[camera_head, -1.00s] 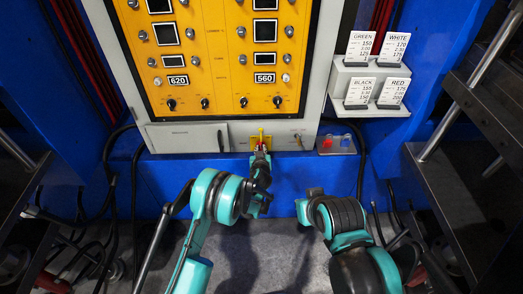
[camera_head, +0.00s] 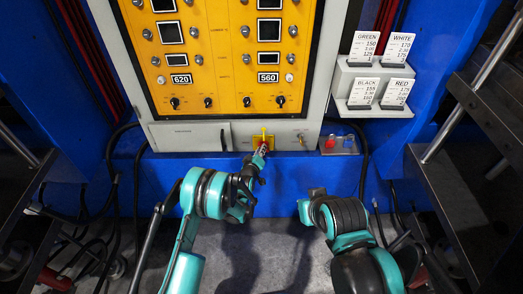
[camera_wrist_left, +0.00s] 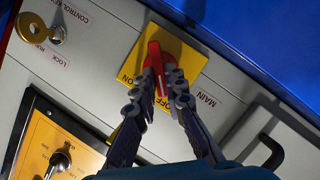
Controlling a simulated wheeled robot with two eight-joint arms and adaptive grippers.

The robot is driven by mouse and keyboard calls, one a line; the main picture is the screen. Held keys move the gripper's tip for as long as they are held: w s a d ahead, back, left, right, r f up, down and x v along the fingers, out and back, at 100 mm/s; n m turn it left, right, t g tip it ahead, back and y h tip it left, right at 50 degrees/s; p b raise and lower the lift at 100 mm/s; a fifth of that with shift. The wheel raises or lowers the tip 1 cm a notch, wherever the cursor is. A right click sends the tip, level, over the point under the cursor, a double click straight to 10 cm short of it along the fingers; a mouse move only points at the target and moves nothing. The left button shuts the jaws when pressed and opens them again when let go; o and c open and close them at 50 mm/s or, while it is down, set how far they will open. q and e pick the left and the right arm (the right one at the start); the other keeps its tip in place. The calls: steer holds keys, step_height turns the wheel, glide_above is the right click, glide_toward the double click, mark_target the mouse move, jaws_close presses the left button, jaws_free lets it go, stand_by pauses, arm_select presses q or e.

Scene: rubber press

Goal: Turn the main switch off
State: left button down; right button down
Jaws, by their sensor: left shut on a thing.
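The main switch is a red handle (camera_wrist_left: 155,58) on a yellow square plate (camera_wrist_left: 188,62) marked ON and OFF, beside the label MAIN. My left gripper (camera_wrist_left: 161,78) has its fingers closed on both sides of the red handle. The fingers hide part of the handle and lettering, so I cannot tell its exact setting. In the head view the yellow plate (camera_head: 257,133) sits low on the grey panel, and my left gripper (camera_head: 262,152) reaches up to it at a tilt. My right arm shows at lower right, but its gripper does not.
A key (camera_wrist_left: 33,28) sits in a lock beside the switch plate. A panel door with a dark handle (camera_wrist_left: 273,152) is on the other side. Yellow control panels with knobs (camera_head: 244,101) are above. A small box with a red button (camera_head: 331,143) is to the right.

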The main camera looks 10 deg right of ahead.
stand_by(0.5)
arm_select(q)
steer(key=c, duration=1.6)
jaws_free()
